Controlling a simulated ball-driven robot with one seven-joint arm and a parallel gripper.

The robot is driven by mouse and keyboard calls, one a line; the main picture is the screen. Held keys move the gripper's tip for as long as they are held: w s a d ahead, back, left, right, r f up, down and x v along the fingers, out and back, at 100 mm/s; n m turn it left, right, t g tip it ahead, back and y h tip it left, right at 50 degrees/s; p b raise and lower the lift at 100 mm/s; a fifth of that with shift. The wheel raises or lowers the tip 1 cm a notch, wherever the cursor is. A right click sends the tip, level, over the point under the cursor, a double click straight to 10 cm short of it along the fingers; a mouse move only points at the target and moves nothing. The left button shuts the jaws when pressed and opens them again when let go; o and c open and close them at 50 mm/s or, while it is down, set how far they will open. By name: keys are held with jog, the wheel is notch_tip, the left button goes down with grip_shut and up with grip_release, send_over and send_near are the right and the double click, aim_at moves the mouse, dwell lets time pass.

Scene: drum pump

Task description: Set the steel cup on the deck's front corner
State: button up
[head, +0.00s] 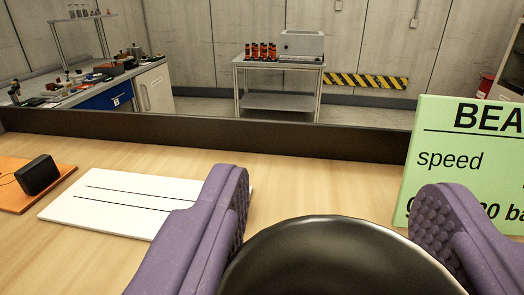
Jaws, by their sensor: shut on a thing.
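My gripper (336,195) has two purple, ridged fingers at the bottom of the head view, one on each side of a large dark, glossy round thing. I take this to be the steel cup (335,260); it shows as a smooth black curve with a thin pale rim, and its lower part is cut off by the picture edge. The fingers are shut on it. The light wooden deck (140,158) lies beyond and to the left. Its front corner is not in view, and I cannot tell the cup's height above it.
A white card (120,205) with black lines lies left of my gripper. An orange plate (22,195) with a black box (38,174) is at the far left. A green sign (470,160) stands right. A dark ledge (200,134) runs along the back.

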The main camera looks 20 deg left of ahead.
aim_at(288, 234)
jog(key=w, duration=0.1)
jog(key=w+a, duration=0.2)
jog(key=w, duration=0.1)
jog(key=shift+w+a+f, duration=0.1)
jog(key=shift+f, duration=0.25)
notch_tip(288, 234, down, 3)
jog(key=shift+f, duration=0.2)
jog(key=shift+r, duration=0.1)
jog(key=shift+b, duration=0.35)
jog(key=o, duration=1.2)
jog(key=shift+c, duration=0.2)
